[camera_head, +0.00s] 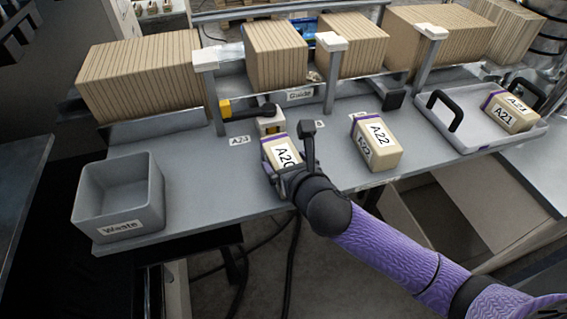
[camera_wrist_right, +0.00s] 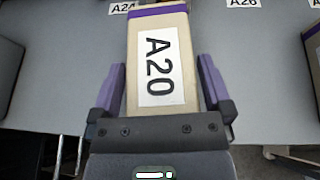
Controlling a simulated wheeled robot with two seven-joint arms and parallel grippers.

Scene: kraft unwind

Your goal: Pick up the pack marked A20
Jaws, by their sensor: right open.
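The pack marked A20 (camera_head: 283,151) is a tan block with a white label and a purple band, lying on the grey table near its front edge. In the right wrist view the A20 pack (camera_wrist_right: 160,60) points away from me, its near end between the fingers. My right gripper (camera_head: 284,170) is at the pack's near end; in the wrist view the open gripper (camera_wrist_right: 162,88) has one purple finger on each side, with a small gap at each. My left gripper is not in view.
The A22 pack (camera_head: 376,143) stands to the right. A grey waste bin (camera_head: 119,195) is at the left. Posts and rows of kraft blocks (camera_head: 141,75) stand behind. The table between bin and A20 is clear.

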